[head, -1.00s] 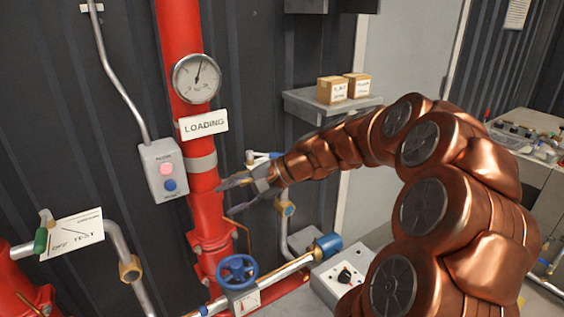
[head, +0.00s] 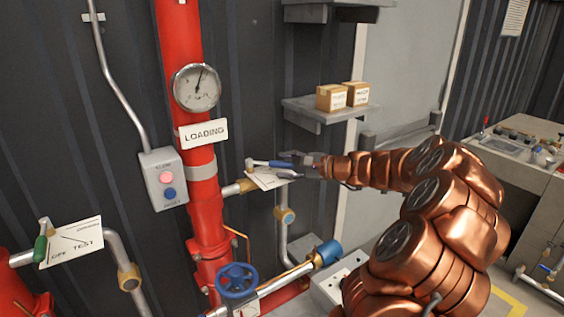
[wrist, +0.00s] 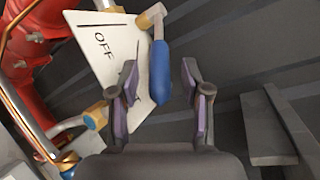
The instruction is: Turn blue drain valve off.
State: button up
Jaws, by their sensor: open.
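The drain valve has a lever with a blue handle (head: 270,163), on a branch pipe right of the red riser. In the wrist view the blue handle (wrist: 160,72) runs downward from a tan pivot end. A white plate (head: 264,179) sits behind the lever; in the wrist view it reads OFF (wrist: 100,50). My gripper (head: 288,162) is open at the free end of the handle. In the wrist view the handle shows between the two fingertips of my gripper (wrist: 159,78), with gaps on both sides.
A blue handwheel (head: 237,281) is below on a lower pipe. A grey button box (head: 165,180) and a pressure gauge (head: 196,88) are left. A grey shelf (head: 320,112) with two small boxes is above my arm. A second lever with a green handle (head: 40,247) is far left.

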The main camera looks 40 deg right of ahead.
jog(key=shift+x, duration=0.9)
grip_shut()
